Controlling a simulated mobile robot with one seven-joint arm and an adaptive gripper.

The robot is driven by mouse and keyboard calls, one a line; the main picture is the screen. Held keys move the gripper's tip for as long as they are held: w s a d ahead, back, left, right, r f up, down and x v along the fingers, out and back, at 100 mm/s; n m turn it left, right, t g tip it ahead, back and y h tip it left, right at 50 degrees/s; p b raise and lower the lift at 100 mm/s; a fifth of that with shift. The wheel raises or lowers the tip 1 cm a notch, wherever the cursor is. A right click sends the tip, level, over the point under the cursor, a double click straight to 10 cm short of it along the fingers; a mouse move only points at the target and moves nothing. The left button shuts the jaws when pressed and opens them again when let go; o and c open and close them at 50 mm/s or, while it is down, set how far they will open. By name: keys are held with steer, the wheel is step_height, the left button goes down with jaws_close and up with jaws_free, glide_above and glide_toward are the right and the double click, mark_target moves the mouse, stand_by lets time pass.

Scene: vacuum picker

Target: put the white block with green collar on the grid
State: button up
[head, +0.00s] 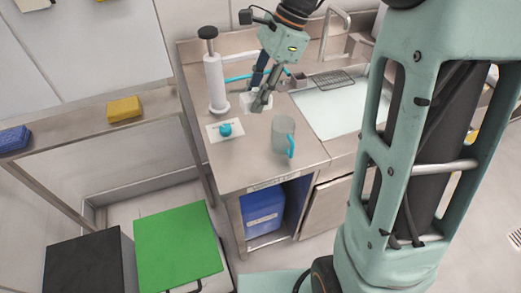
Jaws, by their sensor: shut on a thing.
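My gripper (258,104) points down over the steel counter, behind the grey mug. It is shut on a small white thing (249,95), mostly hidden by the fingers. It looks like the white block, but I cannot make out a green collar. A white patch shows on the counter around the fingertips; I cannot tell whether the block touches it. The grid (332,79), a dark wire rack, lies at the back edge of the pale sink area, right of my gripper and apart from it.
A white pump (215,84) stands left of my gripper, with a blue hose behind. A teal piece (225,129) sits on a white square in front. A grey mug (283,135) with blue handle stands near the front right. The pale sink area (340,110) looks clear.

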mark_target(252, 154)
step_height(252, 154, down, 18)
steer(key=shift+r+b, duration=0.15)
steer(key=shift+b, duration=0.25)
steer(key=shift+f, duration=0.2)
steer(key=o, duration=1.2)
